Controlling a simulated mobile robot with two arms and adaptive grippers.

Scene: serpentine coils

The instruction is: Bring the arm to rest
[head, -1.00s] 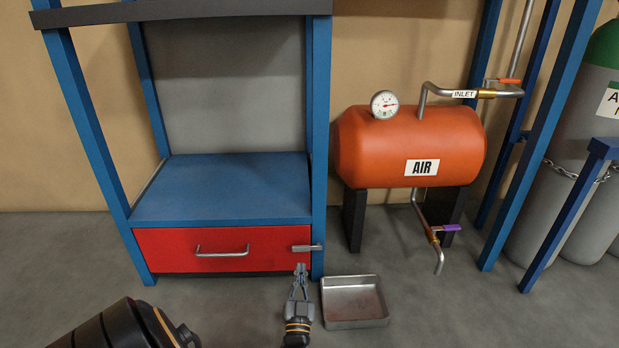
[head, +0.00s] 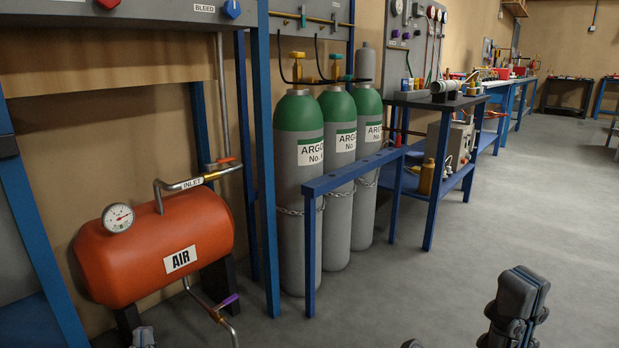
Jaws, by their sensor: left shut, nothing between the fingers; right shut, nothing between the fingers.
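My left gripper (head: 143,337) shows only as a small grey tip at the bottom left edge, below the orange air tank. It is shut, and the rest of it is cut off by the frame. My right gripper (head: 524,285) stands at the bottom right, with its dark finger pads together and nothing between them. It is in front of bare grey floor and apart from the bench and cylinders.
The orange AIR tank (head: 160,245) has a gauge, an inlet pipe and a purple-handled drain valve (head: 226,301). Several blue posts and a blue rail (head: 350,172) stand by three argon cylinders (head: 298,200). A blue bench (head: 435,180) is behind. The floor at right is clear.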

